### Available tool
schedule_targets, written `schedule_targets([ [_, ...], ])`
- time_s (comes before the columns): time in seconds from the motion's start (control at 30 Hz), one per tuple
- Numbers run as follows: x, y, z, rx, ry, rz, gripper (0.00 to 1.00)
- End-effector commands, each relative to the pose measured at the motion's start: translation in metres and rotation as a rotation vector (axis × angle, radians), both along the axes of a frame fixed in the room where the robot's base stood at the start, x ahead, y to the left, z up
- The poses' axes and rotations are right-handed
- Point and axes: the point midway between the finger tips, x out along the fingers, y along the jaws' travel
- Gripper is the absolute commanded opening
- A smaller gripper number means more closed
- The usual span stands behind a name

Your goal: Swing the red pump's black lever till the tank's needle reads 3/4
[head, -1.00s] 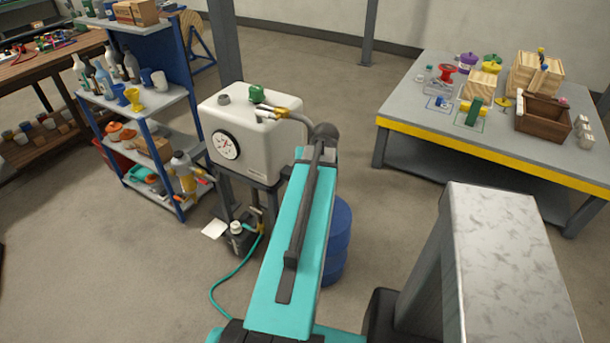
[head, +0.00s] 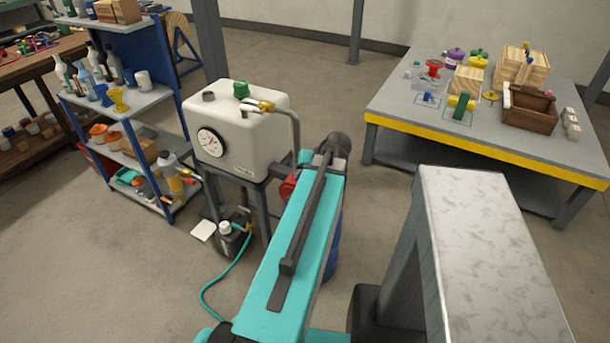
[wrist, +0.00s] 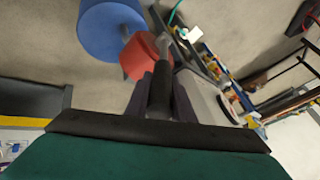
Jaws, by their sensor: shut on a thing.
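The white tank (head: 240,130) stands on a dark frame left of my arm in the head view. Its round gauge (head: 211,142) faces front-left, but the needle is too small to read surely. The red pump (head: 288,185) shows partly between the tank and my turquoise arm; it also shows in the wrist view (wrist: 140,55). In the wrist view the black lever (wrist: 160,92) runs from the pump to my gripper (wrist: 160,84), whose dark fingers are shut on it from both sides. In the head view my arm hides the lever and gripper.
A blue drum (wrist: 105,25) stands beside the pump. A crowded shelf (head: 130,100) is left of the tank. A small pump with a teal hose (head: 232,238) is on the floor below. A grey table (head: 400,105) stands at the right; open floor lies between.

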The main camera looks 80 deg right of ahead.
Motion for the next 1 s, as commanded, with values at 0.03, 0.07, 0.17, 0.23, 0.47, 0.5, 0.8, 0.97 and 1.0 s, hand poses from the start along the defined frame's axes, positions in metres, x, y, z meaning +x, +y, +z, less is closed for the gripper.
schedule_targets([
  [0.03,0.000,0.004,-0.001,0.010,0.001,0.005,0.00],
  [0.07,0.000,0.004,-0.001,0.010,0.001,0.005,0.00],
  [0.17,-0.002,0.004,-0.001,0.010,0.001,0.002,0.00],
  [0.23,-0.002,0.004,-0.001,0.010,0.001,0.001,0.00],
  [0.47,-0.004,0.001,-0.001,0.007,0.000,-0.005,0.39],
  [0.5,-0.004,0.001,-0.001,0.007,0.000,-0.005,0.39],
  [0.8,-0.006,0.001,0.002,0.005,-0.001,-0.006,0.39],
  [0.97,-0.010,0.004,0.010,0.004,-0.002,-0.007,0.39],
  [1.0,-0.012,0.005,0.013,0.003,-0.001,-0.008,0.39],
])
